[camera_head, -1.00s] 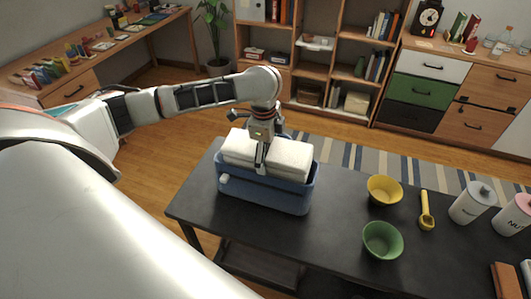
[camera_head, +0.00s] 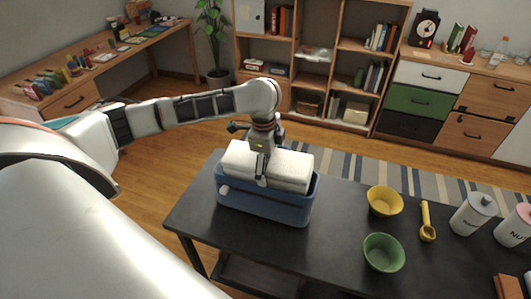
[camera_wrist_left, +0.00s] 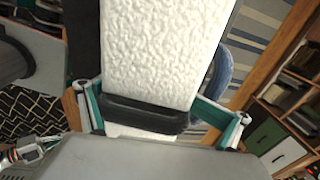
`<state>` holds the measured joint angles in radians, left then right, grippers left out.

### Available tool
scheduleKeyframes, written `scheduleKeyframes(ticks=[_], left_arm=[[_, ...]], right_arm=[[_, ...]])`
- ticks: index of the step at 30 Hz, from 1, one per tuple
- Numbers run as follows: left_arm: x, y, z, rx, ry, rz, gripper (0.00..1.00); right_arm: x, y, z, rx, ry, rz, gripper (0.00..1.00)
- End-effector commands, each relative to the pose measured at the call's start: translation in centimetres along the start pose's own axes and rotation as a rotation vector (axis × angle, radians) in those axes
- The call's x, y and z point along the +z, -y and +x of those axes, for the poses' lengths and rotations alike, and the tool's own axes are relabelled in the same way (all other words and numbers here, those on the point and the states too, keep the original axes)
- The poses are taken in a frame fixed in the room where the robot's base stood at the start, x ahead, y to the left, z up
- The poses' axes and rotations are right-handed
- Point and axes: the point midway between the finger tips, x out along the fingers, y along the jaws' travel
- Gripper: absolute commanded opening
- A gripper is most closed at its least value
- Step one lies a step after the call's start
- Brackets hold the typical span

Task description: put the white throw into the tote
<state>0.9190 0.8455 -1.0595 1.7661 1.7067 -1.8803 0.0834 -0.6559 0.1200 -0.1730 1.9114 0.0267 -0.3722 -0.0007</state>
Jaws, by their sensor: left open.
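The white throw (camera_head: 288,167) is a thick folded bundle. It sits in the top of the blue tote (camera_head: 262,204), with its upper part standing above the rim. The tote stands on the dark table. My left gripper (camera_head: 262,176) points down at the middle of the throw, and the throw shows on both sides of it. In the left wrist view the throw (camera_wrist_left: 165,45) fills the middle, close to the gripper, with a dark finger pad across it. The left gripper is open; whether it touches the throw I cannot tell. My right gripper is not in view.
A yellow bowl (camera_head: 385,201), a green bowl (camera_head: 383,253), a yellow scoop (camera_head: 427,222) and a white canister (camera_head: 473,213) stand on the right of the dark table (camera_head: 330,222). Bare tabletop lies between the tote and the bowls. Shelves and drawers stand behind.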

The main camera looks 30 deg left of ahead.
Motion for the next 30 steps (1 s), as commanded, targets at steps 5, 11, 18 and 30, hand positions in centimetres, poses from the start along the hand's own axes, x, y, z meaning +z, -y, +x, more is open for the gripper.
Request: scheduleKeyframes(ticks=[5,11,18,30], left_arm=[[0.6,-3.7,1.6,0.080,0.034,0.020,1.00],[0.5,-3.1,-3.0,0.051,0.024,0.017,1.00],[0.3,-2.1,-8.6,0.010,0.008,0.010,1.00],[0.0,-1.6,-13.1,-0.018,-0.005,0.005,1.00]], right_arm=[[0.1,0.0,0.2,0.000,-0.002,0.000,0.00],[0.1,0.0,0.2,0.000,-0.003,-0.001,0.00],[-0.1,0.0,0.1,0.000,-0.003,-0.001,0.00],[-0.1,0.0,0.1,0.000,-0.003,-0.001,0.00]])
